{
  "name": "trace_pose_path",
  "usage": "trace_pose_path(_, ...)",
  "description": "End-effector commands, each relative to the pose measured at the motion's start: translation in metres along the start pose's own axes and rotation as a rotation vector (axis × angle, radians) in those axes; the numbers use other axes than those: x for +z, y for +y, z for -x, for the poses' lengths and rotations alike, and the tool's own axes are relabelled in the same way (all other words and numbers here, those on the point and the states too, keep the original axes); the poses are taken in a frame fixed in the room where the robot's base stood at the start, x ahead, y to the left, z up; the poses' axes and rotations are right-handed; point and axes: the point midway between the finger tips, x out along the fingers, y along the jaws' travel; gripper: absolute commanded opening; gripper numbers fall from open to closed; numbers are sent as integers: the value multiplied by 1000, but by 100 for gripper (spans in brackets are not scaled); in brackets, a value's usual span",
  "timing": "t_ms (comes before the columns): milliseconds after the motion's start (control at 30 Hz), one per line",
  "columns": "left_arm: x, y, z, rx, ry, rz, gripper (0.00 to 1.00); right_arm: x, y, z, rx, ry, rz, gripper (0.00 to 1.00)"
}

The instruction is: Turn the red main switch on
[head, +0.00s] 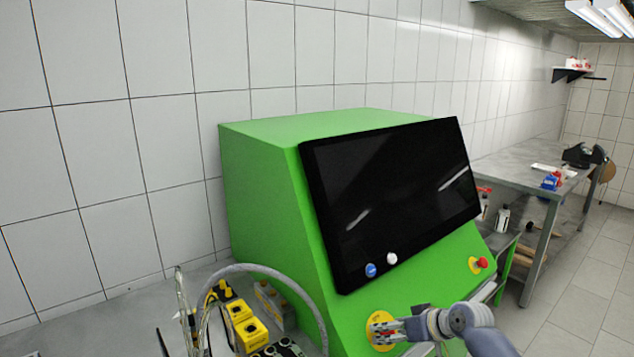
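The green pump testbench cabinet (262,190) stands against the tiled wall. A yellow round plate (377,317) sits low on its front, below the black screen. My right gripper (382,333) comes in from the right, and its fingers are right in front of this plate. My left gripper is not in view.
A red mushroom button (482,262) on a yellow plate is farther right on the cabinet front. A black screen (395,195) is above, with a blue button (371,270) and a white button (392,258). Yellow parts (246,330) and cables are at the lower left. A metal workbench (515,170) is behind.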

Motion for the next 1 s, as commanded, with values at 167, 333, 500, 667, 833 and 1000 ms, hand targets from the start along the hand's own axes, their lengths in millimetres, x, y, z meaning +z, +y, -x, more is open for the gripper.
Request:
trace_pose_path(167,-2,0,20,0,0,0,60,-3,0,18,2,-1,1,60)
trace_pose_path(333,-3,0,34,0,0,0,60,-3,-1,31,1,-1,0,60)
trace_pose_path(500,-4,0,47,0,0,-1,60,-3,0,45,1,0,0,60)
trace_pose_path(667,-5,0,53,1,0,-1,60,-2,0,52,0,1,1,60)
trace_pose_path(833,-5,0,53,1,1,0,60,-1,0,53,0,1,1,60)
trace_pose_path(1000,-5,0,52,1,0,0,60,0,-1,52,0,-1,1,60)
